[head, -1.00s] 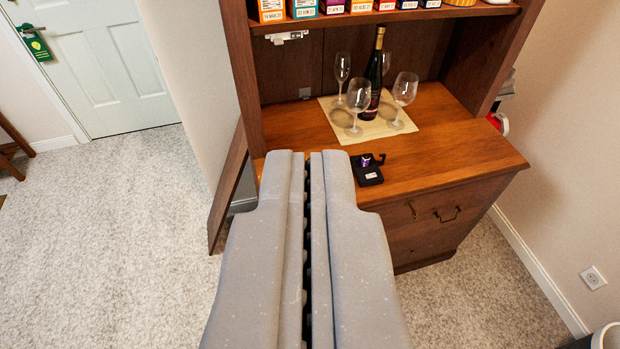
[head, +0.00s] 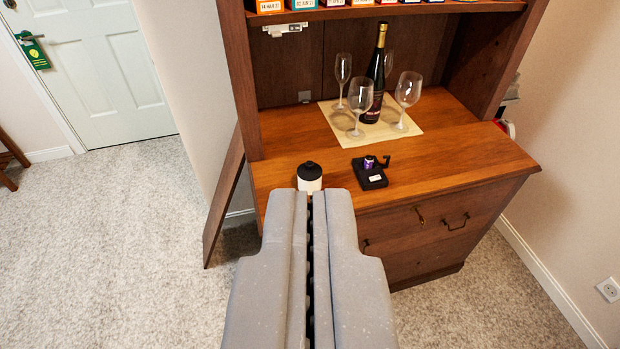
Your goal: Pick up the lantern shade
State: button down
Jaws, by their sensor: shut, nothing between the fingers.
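A small white cylinder with a black domed top (head: 310,178), which looks like the lantern shade, stands upright near the front left edge of the wooden hutch counter. Its lower part is partly hidden behind my gripper. My gripper (head: 311,194) is shut and empty. Its tips appear just below the shade in the picture; I cannot tell how far apart they are in depth. A black base (head: 371,179) with a purple piece on it and a small hook sits to the right of the shade.
A dark wine bottle (head: 374,75) and several stemmed glasses stand on a beige mat (head: 386,132) behind. The counter (head: 455,145) is clear at right. Boxes line the shelf above. An open cabinet door (head: 224,199) juts out at left. Carpet (head: 120,240) is free at left.

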aim_at(309, 173)
jog(key=u, duration=0.2)
jog(key=i, duration=1.3)
jog(key=z, duration=0.3)
